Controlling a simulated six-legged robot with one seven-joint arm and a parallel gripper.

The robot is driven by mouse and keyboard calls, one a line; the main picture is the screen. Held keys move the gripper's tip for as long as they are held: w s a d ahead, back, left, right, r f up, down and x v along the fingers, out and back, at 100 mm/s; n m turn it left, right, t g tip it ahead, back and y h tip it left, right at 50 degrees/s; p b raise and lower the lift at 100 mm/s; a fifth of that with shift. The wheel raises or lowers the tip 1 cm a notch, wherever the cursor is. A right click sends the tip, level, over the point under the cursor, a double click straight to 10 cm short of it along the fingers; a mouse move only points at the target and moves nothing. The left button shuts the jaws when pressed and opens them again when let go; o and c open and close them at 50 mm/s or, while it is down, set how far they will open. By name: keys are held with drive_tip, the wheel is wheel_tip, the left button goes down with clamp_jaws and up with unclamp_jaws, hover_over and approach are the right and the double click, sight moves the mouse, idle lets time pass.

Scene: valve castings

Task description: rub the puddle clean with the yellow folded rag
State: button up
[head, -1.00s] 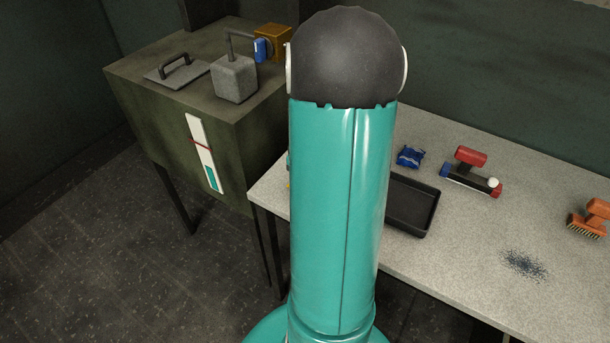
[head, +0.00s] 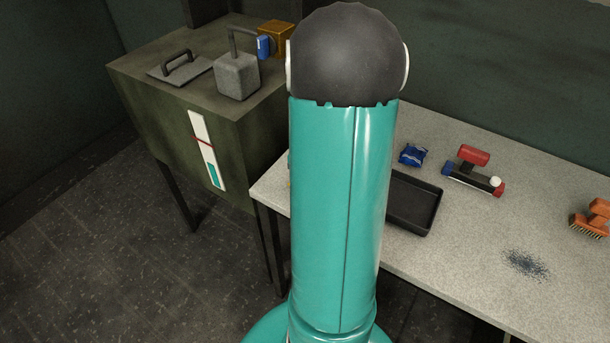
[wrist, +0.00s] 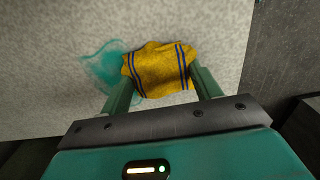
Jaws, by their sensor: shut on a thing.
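The yellow folded rag (wrist: 158,70) with dark blue stripes is between the two green fingers of my gripper (wrist: 162,88) in the wrist view. My gripper is shut on the rag. The teal puddle (wrist: 101,68) lies on the pale speckled table, to the left of the rag. The rag's left edge overlaps the puddle's right side in the picture; I cannot tell whether the rag touches the table. In the head view my own arm hides the rag, the puddle and my gripper.
The speckled table (head: 455,240) bears a black tray (head: 412,205), a blue packet (head: 413,155), a red-and-black tool (head: 473,172), an orange brush (head: 591,218) and a patch of dark specks (head: 526,264). A dark green cabinet (head: 165,125) with a grey block (head: 237,76) stands left.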

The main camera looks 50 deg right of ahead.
drive_tip(key=shift+d, duration=0.25)
drive_tip(key=shift+f, duration=0.1)
drive_tip(key=shift+s+a, duration=0.1)
drive_tip(key=shift+a, duration=0.85)
drive_tip(key=shift+d, duration=0.1)
drive_tip(key=shift+d, duration=0.8)
drive_tip(key=shift+a, duration=0.9)
